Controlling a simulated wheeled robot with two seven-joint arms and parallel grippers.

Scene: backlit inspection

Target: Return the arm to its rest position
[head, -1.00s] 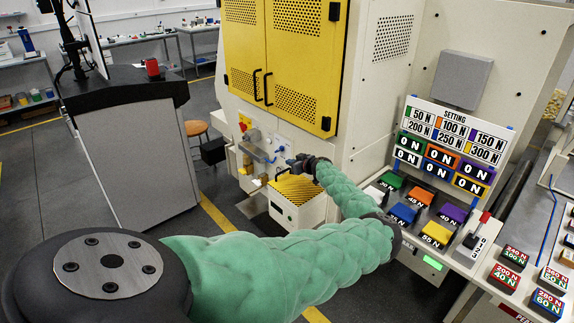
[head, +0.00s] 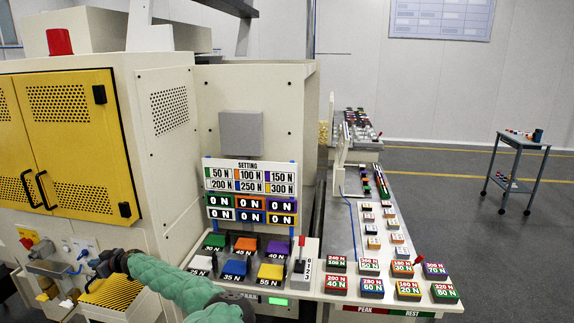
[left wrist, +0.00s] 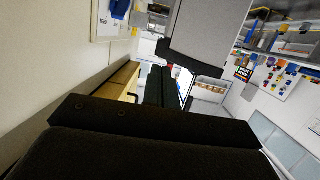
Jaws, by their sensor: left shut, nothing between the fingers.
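My left arm, in a green quilted sleeve, enters the head view at the bottom left. In the left wrist view the dark gripper body (left wrist: 150,125) fills the lower part, with nothing held. My right gripper is not in view.
The machine's yellow doors (head: 60,145) stand behind the arm. A control panel (head: 250,262) with coloured buttons and a lever is right of it. A bench (head: 350,225) with labelled blocks extends farther right. A small cart (head: 520,150) stands on open floor.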

